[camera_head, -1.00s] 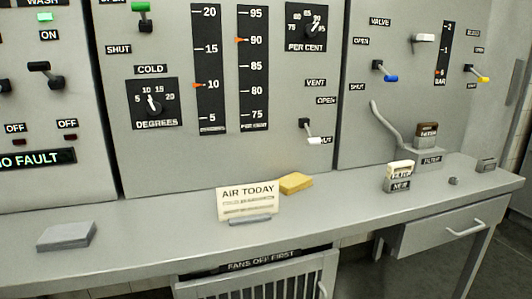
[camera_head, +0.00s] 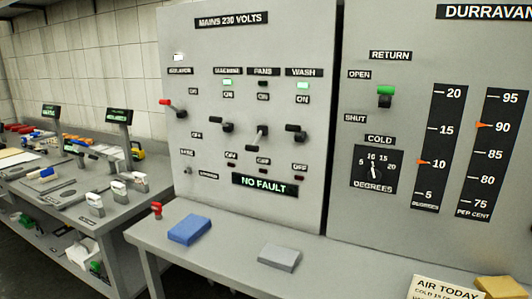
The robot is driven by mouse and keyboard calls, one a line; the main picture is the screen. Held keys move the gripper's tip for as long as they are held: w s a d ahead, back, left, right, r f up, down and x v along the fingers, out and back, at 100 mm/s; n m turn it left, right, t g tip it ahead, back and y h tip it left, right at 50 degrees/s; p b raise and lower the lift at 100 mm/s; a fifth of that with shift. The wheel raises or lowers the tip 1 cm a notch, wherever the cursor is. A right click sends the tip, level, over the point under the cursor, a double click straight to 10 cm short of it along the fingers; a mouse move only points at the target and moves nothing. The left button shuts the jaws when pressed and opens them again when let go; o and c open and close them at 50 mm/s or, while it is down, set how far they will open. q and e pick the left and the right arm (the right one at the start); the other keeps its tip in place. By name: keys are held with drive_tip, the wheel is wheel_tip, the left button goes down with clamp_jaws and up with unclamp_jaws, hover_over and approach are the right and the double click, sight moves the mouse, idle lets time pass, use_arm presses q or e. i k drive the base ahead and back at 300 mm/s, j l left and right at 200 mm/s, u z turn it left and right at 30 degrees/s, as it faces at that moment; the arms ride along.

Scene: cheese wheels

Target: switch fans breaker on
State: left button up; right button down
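The fans breaker (camera_head: 258,138) is the third lever on the mains panel, under the label reading FANS (camera_head: 263,71). Neither of my grippers is in view.
The isolator (camera_head: 172,107) has a red handle. A display (camera_head: 265,185) reads NO FAULT. A cluttered bench (camera_head: 110,203) stands at left.

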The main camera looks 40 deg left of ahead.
sight(256, 142)
drive_tip(key=u, duration=1.25)
drive_tip(key=i+j+z, duration=0.15)
drive_tip(key=i, duration=0.25)
drive_tip(key=i+j+z, duration=0.15)
drive_tip(key=i+j, duration=0.25)
